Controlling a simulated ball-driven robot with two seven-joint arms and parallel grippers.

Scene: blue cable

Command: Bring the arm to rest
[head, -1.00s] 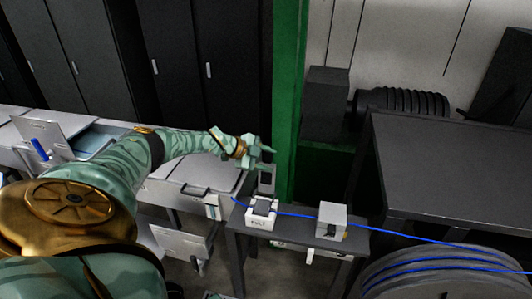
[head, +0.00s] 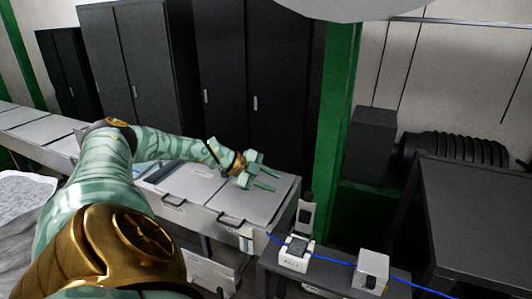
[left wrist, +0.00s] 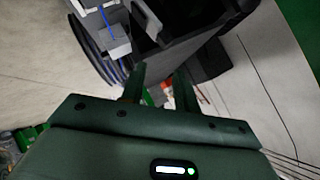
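My left gripper (head: 266,179) is at the end of my green patterned left arm, above the right end of the grey bench in the head view. Its two fingers are spread apart with nothing between them. They also show apart and empty in the left wrist view (left wrist: 158,85). The blue cable (head: 335,260) runs from the bench's right end through a white clamp box (head: 295,254) and a grey block (head: 371,270), then off to the lower right. The clamp box's lid stands up. My right gripper is not in view.
The grey bench (head: 187,187) with handled lids runs along the left. A small dark table (head: 330,276) bears the clamp box and block. Black cabinets (head: 220,70) stand behind, with a green post (head: 333,110) beside them. A larger dark table (head: 480,200) is at right.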

